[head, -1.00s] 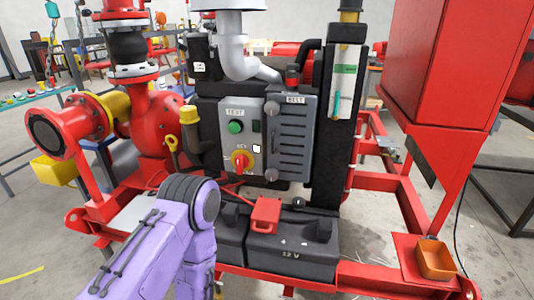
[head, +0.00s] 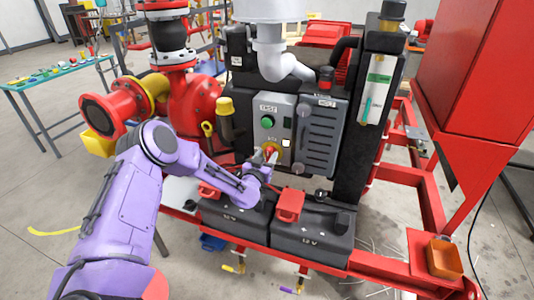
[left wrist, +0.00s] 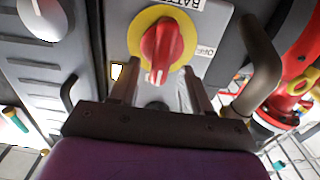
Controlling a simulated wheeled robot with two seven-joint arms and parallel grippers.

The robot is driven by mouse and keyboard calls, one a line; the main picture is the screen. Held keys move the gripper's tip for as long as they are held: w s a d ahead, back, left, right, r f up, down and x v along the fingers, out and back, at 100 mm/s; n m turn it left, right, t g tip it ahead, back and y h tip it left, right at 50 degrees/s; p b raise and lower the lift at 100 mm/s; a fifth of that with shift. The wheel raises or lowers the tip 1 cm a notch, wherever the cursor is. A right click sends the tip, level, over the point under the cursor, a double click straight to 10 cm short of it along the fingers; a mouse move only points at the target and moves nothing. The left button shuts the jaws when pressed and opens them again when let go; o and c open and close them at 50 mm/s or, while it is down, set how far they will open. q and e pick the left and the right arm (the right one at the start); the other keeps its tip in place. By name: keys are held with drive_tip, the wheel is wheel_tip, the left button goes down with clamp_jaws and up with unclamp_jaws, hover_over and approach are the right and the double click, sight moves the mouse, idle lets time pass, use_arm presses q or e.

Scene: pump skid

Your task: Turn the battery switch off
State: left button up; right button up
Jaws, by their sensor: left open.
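The battery switch (head: 270,150) is a red rotary handle on a yellow disc, low on the grey control panel. In the left wrist view the red handle (left wrist: 162,44) stands nearly along the picture's vertical, its white mark at the lower end. An OFF label (left wrist: 206,51) sits right of the disc, away from that mark. My left gripper (left wrist: 160,86) is open, its two fingers apart at either side below the handle; I cannot tell if they touch it. In the head view my left gripper (head: 264,166) is just in front of the switch, partly hiding it. My right gripper is not in view.
A green button (head: 268,122) is above the switch. A grey louvred box (head: 320,135) stands to its right. Black batteries with red terminal covers (head: 290,205) lie below my wrist. A bent pipe (left wrist: 262,65) is close to one finger in the wrist view.

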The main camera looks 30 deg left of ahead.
use_arm(q)
drive_tip(key=shift+w+a, duration=0.1)
drive_tip(key=shift+w, duration=0.5)
drive_tip(key=shift+s, duration=0.1)
clamp_jaws()
drive_tip(key=shift+s+a+f+n+b, duration=0.1)
drive_tip(key=shift+a+f+n+b, duration=0.2)
drive_tip(key=shift+n+b, duration=2.4)
drive_tip(key=shift+s+a+f+n+b, duration=0.1)
drive_tip(key=shift+a+f+n+b, duration=0.2)
drive_tip(key=shift+n+b, duration=2.4)
drive_tip(key=shift+a+f+n+b, duration=0.3)
drive_tip(key=shift+n+b, duration=1.4)
drive_tip(key=shift+n, duration=1.9)
drive_tip(key=shift+r, duration=0.15)
